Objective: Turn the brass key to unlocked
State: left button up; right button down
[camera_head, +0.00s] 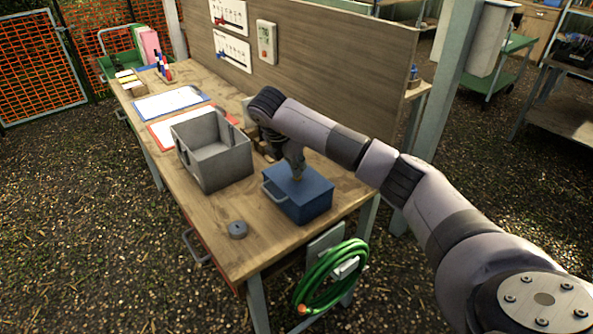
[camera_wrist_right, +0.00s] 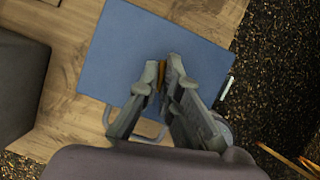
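A blue box (camera_head: 312,207) with a flat lid sits on the wooden workbench near its front corner. My right gripper (camera_head: 297,178) points down onto the middle of its lid. In the right wrist view the blue lid (camera_wrist_right: 120,60) lies under the fingers. The right gripper (camera_wrist_right: 168,70) has its fingertips close together with the brass key (camera_wrist_right: 168,77), a small yellowish sliver, between them. Most of the key is hidden by the fingers, and I cannot read which way it is turned. My left gripper is not in view.
A grey open bin (camera_head: 222,170) stands left of the blue box. A grey round disc (camera_head: 237,229) lies on the bench (camera_head: 262,243) front. A green hose (camera_head: 325,285) hangs at the bench end. Clipboards (camera_head: 168,103) lie farther back, by a wooden partition (camera_head: 310,62).

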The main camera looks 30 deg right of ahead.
jog(key=shift+w+m+g+b, duration=0.1)
jog(key=shift+m+g+b, duration=0.3)
jog(key=shift+m, duration=0.7)
jog(key=c, duration=1.8)
grip_release()
jog(key=shift+r, duration=0.1)
jog(key=v, duration=1.2)
jog(key=shift+a, duration=0.1)
